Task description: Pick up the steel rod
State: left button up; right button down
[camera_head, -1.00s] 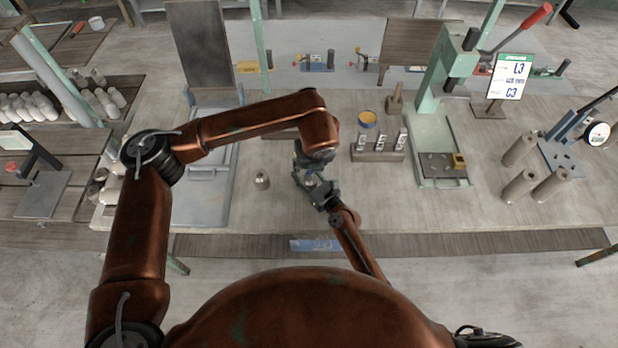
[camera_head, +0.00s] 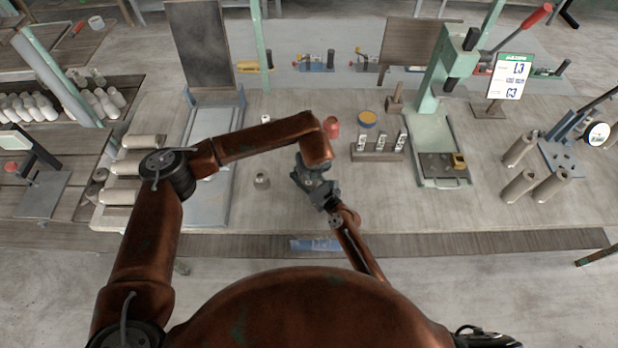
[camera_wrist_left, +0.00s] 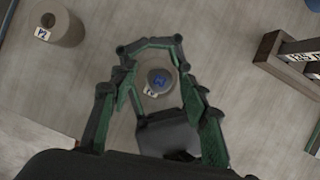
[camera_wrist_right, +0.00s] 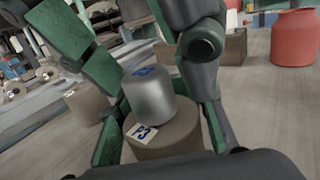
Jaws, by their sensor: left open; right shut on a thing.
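The steel rod (camera_wrist_right: 150,95) is a short grey metal cylinder with a blue mark on top. It stands upright in a labelled clay cylinder (camera_wrist_right: 168,142) in the right wrist view. My right gripper (camera_wrist_right: 163,128) is shut on the clay cylinder, its fingers on both sides. My left gripper (camera_wrist_left: 155,82) is open above, its fingers around the rod; I cannot tell whether they touch it. The rod's top also shows in the left wrist view (camera_wrist_left: 159,79). In the head view my left gripper (camera_head: 312,182) hides the rod and clay.
Another clay piece (camera_head: 261,181), labelled P2, stands to the left. A red jar (camera_head: 331,128) and a yellow-blue pot (camera_head: 367,119) stand behind. A wooden rack (camera_head: 376,155) of labelled pieces and a green press (camera_head: 440,85) are to the right. A grey tray (camera_head: 207,205) is at left.

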pick_arm(q)
jog(key=shift+c, duration=0.4)
grip_shut()
